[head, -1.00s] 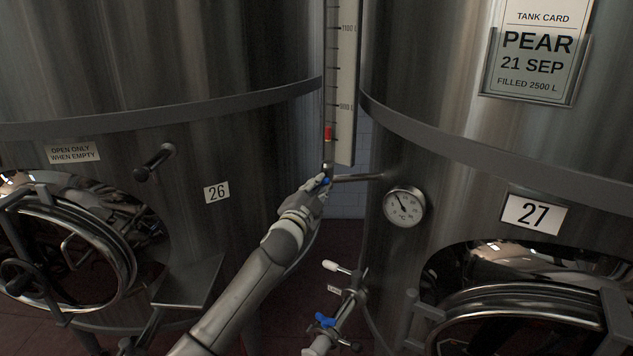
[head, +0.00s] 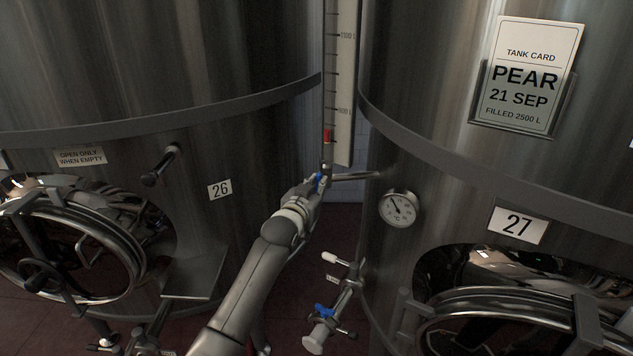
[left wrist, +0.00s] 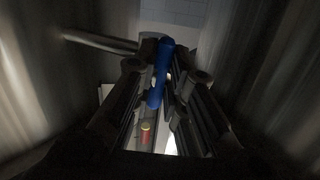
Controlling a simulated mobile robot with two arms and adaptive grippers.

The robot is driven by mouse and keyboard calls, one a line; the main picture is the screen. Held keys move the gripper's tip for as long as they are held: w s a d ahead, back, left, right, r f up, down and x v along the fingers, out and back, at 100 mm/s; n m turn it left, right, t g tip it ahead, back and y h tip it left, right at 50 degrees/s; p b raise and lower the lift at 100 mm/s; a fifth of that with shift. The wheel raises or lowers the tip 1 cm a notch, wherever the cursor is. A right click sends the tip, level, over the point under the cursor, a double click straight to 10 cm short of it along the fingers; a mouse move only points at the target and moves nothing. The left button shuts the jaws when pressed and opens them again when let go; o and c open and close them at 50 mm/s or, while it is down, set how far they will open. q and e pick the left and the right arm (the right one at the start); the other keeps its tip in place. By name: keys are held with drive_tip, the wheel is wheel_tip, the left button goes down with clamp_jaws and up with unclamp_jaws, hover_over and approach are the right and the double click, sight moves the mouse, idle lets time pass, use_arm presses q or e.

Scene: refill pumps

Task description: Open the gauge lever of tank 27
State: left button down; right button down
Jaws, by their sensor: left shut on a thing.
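Tank 27 (head: 400,150) stands at the right, with its number plate (head: 517,225) on the front. A sight gauge (head: 341,90) with a printed scale rises at its left side, fed by a short pipe (head: 355,177). The blue gauge lever (head: 319,181) is at the foot of the gauge, partly hidden by my left gripper (head: 316,186). In the left wrist view the blue lever (left wrist: 164,62) lies between the fingers of the left gripper (left wrist: 163,85), which is shut on it. My right gripper is not in view.
A round dial (head: 398,208) sits on tank 27 just right of the gauge. Below is a sample valve with another blue handle (head: 324,311) and a white-tipped lever (head: 329,257). Tank 26 (head: 240,150) stands close on the left, leaving a narrow gap.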

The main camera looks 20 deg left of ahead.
use_arm(q)
drive_tip(key=shift+f+n+p, duration=0.1)
drive_tip(key=shift+n+p, duration=0.2)
drive_tip(key=shift+n, duration=0.2)
drive_tip(key=c, duration=1.5)
unclamp_jaws()
drive_tip(key=shift+o, duration=0.2)
drive_tip(key=shift+s, duration=0.1)
drive_tip(key=s+r, duration=0.1)
drive_tip(key=s, duration=1)
drive_tip(key=shift+s+a+r, duration=0.25)
drive_tip(key=shift+s+r, duration=0.05)
drive_tip(key=shift+s, duration=0.05)
